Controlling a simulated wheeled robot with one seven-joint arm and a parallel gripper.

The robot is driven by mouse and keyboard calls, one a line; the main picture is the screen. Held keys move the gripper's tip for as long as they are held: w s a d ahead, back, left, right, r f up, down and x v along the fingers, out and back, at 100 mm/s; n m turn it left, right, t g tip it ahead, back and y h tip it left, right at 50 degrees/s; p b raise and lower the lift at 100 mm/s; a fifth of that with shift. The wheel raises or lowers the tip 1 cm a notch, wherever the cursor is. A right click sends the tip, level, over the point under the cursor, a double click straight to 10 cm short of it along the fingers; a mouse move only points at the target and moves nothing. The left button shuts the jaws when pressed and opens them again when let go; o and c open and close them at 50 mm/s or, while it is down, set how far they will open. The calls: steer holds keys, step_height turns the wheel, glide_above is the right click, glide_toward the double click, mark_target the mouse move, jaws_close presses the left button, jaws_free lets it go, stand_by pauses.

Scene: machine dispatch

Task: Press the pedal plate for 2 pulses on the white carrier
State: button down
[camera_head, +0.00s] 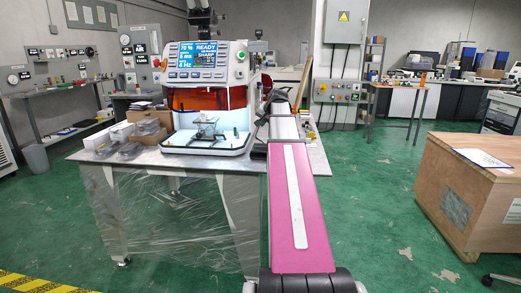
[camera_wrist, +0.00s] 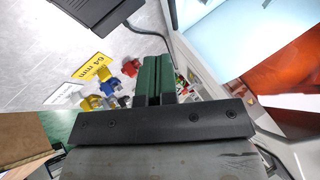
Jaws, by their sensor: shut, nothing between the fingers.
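A black block with a cable (camera_wrist: 95,12) lies on the grey tabletop at the top left of the wrist view. It looks like the pedal, but only part of it is in frame. My gripper (camera_wrist: 156,63) has green fingers shut together with nothing between them, and appears apart from the block. In the head view my arm hides the gripper. The machine (camera_head: 207,72) stands on the table with "READY" on its screen. Inside its lit chamber is a small fixture (camera_head: 207,130); I cannot tell whether the white carrier is in it.
A yellow "64 mm" label (camera_wrist: 92,68) and small red, blue and yellow pieces (camera_wrist: 112,88) lie near my fingers. The machine's orange window (camera_wrist: 296,70) is at the right of the wrist view. Boxes (camera_head: 148,128) sit on the table's left side. A wooden crate (camera_head: 465,190) stands at right.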

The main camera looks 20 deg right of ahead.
mark_target(263, 148)
steer(key=shift+f, duration=0.15)
steer(key=shift+s+a+f, duration=0.1)
steer(key=shift+s+f, duration=0.05)
steer(key=shift+f, duration=1.25)
steer(key=shift+s+a+f, duration=0.1)
steer(key=shift+f, duration=1.35)
steer(key=shift+s+a+f, duration=0.1)
steer(key=shift+s+f, duration=0.05)
steer(key=shift+f, duration=1.25)
steer(key=shift+f, duration=0.2)
steer(key=shift+f, duration=0.2)
steer(key=shift+s+f, duration=0.1)
steer(key=shift+f, duration=0.55)
steer(key=shift+r, duration=1.05)
steer(key=shift+w+d+r, duration=0.1)
steer(key=shift+w+r, duration=0.05)
steer(key=shift+r, duration=1.1)
steer(key=shift+w+d+r, duration=0.1)
steer(key=shift+w+r, duration=0.05)
steer(key=shift+r, duration=1.1)
